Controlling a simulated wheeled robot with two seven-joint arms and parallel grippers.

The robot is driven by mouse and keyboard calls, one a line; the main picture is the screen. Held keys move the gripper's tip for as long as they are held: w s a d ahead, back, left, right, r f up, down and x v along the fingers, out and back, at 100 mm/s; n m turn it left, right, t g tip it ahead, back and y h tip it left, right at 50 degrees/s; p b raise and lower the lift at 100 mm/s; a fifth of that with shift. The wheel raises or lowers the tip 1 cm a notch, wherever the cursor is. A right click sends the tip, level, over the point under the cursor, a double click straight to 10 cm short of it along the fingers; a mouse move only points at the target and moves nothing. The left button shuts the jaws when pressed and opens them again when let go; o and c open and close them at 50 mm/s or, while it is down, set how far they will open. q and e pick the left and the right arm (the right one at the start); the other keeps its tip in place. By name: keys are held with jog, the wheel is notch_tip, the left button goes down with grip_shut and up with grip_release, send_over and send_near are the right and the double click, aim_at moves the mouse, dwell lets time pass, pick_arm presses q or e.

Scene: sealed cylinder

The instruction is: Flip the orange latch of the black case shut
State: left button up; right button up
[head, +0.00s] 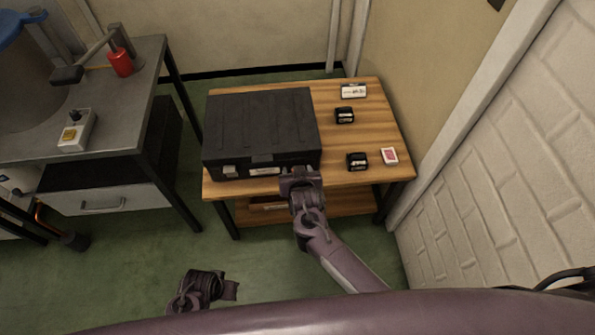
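The black case (262,122) lies with its lid down on the wooden table in the head view. A pale grey latch (230,170) shows on the left of its front face, and a light label (265,171) is at the middle. I see no orange latch; the right end of the front face is partly hidden by my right gripper (300,174). That gripper is at the case's front right, touching or very close to it; its fingers are too small to read. My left gripper (228,290) is low over the floor, away from the case.
The wooden table (376,117) also holds two small black boxes (344,115) (357,161), a white card (354,91) and a pink-and-white pack (389,156). A white brick wall (500,150) stands close on the right. A grey workbench (130,100) is on the left.

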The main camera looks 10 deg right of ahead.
jog(key=shift+s, duration=0.1)
jog(key=shift+s+r, duration=0.15)
pick_arm(q)
notch_tip(320, 180, down, 6)
jog(key=s+a+p, duration=0.2)
jog(key=shift+s+r, duration=0.25)
pick_arm(e)
jog(key=v, duration=0.7)
jog(key=shift+s, duration=0.1)
